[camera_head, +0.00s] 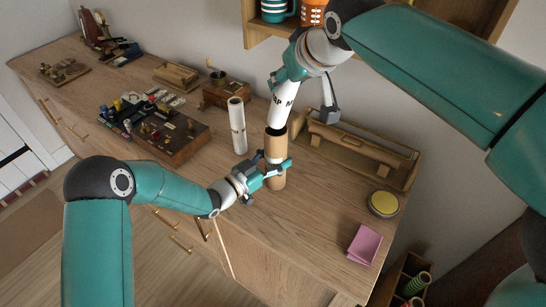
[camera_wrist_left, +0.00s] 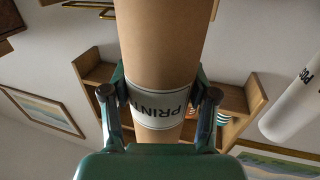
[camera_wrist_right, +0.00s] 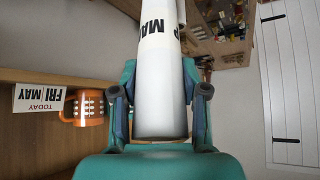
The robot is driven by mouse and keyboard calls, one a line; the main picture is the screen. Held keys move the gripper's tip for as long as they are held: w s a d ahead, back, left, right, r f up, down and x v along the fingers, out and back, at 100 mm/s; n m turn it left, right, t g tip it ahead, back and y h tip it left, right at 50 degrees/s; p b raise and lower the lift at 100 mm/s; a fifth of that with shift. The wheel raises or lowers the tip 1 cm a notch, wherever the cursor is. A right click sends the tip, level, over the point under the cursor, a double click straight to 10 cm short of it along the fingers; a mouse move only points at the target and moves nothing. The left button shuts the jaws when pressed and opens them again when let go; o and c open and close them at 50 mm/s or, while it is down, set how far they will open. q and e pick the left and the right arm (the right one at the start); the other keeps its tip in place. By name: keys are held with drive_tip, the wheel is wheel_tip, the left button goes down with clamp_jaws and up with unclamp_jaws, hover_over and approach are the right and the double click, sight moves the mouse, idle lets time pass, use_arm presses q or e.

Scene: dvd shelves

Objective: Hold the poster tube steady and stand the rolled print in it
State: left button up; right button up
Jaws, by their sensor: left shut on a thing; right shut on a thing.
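The brown poster tube (camera_head: 275,147) stands upright on the wooden top. My left gripper (camera_head: 276,170) is shut around its lower half, beside the white "PRINT" label (camera_wrist_left: 158,108) in the left wrist view. My right gripper (camera_head: 290,77) is shut on the upper part of a white roll (camera_head: 282,105) marked "MAP"; the lettering also shows in the right wrist view (camera_wrist_right: 155,28). The roll leans slightly, its lower end at the tube's dark mouth; I cannot tell whether it is inside. Another white roll (camera_head: 237,127) stands upright left of the tube; its lettering is partly visible in the left wrist view (camera_wrist_left: 300,100).
A wooden tray (camera_head: 362,150) lies right of the tube. A board with small items (camera_head: 155,125) and a wooden grinder box (camera_head: 228,94) are left. A yellow-topped tin (camera_head: 383,204) and pink paper (camera_head: 364,244) lie at right. A shelf with mugs (camera_head: 312,13) hangs above.

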sight(287, 108)
drive_tip(key=shift+f, duration=1.55)
drive_tip(key=o, duration=1.2)
drive_tip(key=shift+f, duration=0.1)
drive_tip(key=v, duration=1.2)
drive_tip(key=shift+f, duration=0.1)
drive_tip(key=shift+o, duration=0.2)
